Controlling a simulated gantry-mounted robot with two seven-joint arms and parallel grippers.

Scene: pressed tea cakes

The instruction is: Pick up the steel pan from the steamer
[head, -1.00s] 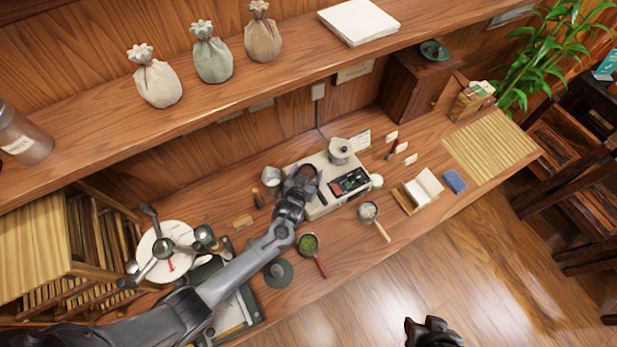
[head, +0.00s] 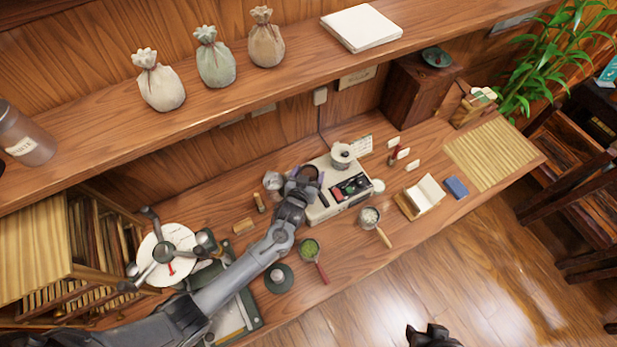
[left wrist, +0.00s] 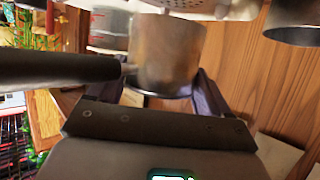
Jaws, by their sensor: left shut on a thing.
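The steel pan (left wrist: 165,48) is a round metal vessel with a long black handle (left wrist: 60,69) pointing left in the left wrist view. My left gripper (left wrist: 160,92) is shut on the pan, with a purple-grey finger at each side. In the head view the left gripper (head: 308,180) is at the left end of the pale steamer (head: 322,211), and the pan's dark round opening (head: 308,173) shows there. I cannot tell whether the pan is clear of the steamer. My right gripper (head: 432,336) is a dark shape at the bottom edge; its fingers are unclear.
A metal cup (head: 272,181) stands close left of the left gripper. A pale pot (head: 342,158) stands at the steamer's back right. A green-filled strainer (head: 309,248) and a white-filled one (head: 370,216) lie in front. The shelf (head: 200,118) overhangs behind.

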